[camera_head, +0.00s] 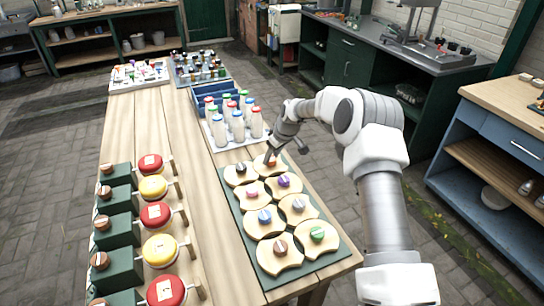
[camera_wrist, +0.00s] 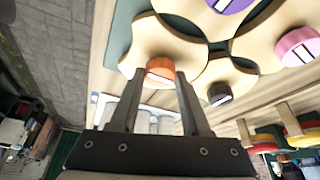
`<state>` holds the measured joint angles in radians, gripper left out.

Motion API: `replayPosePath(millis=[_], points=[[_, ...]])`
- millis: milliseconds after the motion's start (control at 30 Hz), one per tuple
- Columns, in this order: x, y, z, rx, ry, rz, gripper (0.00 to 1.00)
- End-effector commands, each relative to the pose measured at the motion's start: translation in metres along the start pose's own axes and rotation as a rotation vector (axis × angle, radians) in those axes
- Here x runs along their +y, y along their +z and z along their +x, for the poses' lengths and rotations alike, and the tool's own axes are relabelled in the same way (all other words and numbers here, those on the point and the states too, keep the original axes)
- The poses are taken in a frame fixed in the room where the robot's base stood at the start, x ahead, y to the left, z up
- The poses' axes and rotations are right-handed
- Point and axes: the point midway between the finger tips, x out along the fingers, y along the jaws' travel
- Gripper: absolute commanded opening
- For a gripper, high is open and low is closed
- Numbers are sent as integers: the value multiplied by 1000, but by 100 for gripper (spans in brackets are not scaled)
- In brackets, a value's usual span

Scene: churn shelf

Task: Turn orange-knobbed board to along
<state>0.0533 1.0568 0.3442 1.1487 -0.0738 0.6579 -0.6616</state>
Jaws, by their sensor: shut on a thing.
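The orange-knobbed board (camera_head: 260,163) is a pale wooden piece with scooped edges at the far right corner of the group on a green base. In the wrist view its orange knob (camera_wrist: 160,69) sits between the two fingertips of my gripper (camera_wrist: 158,82). My gripper also shows from above in the head view (camera_head: 271,158), and it is shut on the orange knob. The knob's white line is partly seen; its exact direction is hard to tell. The fingers hide part of the board.
Boards with black (camera_head: 240,168), purple (camera_head: 283,181) and other coloured knobs lie close around it on the green base (camera_head: 318,266). Bottles (camera_head: 238,125) stand just behind. Red and yellow round pieces on green blocks (camera_head: 118,175) line the table's left side.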

Motion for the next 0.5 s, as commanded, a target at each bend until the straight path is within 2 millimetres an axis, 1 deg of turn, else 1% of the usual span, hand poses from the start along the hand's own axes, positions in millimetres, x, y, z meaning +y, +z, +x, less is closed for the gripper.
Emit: replayPosePath(millis=[267,500], points=[[0,1,1,-1,25,56,0],[-2,0,2,0,88,204,0]])
